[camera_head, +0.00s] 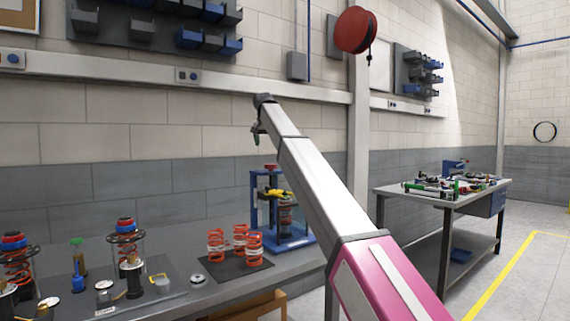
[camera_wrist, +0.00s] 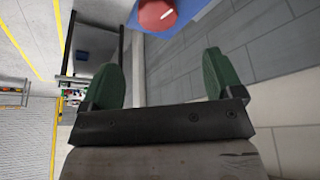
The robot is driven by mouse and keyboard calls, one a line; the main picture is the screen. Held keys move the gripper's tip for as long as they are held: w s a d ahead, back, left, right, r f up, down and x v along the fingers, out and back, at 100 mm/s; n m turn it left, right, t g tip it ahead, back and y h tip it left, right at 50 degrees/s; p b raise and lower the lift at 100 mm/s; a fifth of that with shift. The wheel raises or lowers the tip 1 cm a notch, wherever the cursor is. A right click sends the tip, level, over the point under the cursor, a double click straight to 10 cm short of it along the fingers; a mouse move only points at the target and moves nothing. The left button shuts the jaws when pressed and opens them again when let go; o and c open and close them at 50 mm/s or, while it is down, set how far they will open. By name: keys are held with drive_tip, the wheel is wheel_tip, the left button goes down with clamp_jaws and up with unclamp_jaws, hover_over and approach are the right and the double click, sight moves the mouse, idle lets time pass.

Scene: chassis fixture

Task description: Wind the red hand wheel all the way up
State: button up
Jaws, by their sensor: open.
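The red hand wheel (camera_head: 271,166) sits on top of the blue spring-compressor frame (camera_head: 256,215) on the bench. In the wrist view the red round wheel (camera_wrist: 157,14) shows at the top edge, partly cut off, next to the blue top plate (camera_wrist: 200,14). My gripper (camera_head: 257,134) is above and slightly left of the wheel in the head view. Its green fingers stand wide apart in the wrist view (camera_wrist: 161,72), with nothing between them. The wheel lies beyond the fingertips, apart from them. Inside the frame are yellow clamps (camera_head: 272,193) and a spring unit (camera_head: 286,216).
Several orange springs (camera_head: 254,249) stand on a dark mat (camera_head: 228,268) left of the frame. More spring units (camera_head: 126,256) and small parts are at the bench's left. A second workbench (camera_head: 444,199) stands at the right. The wall is behind the frame.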

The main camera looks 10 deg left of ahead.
sight(271, 166)
drive_tip(key=x, duration=1)
drive_tip(key=shift+w+d+f, duration=0.1)
drive_tip(key=shift+w+f, duration=0.15)
drive_tip(key=c, duration=0.9)
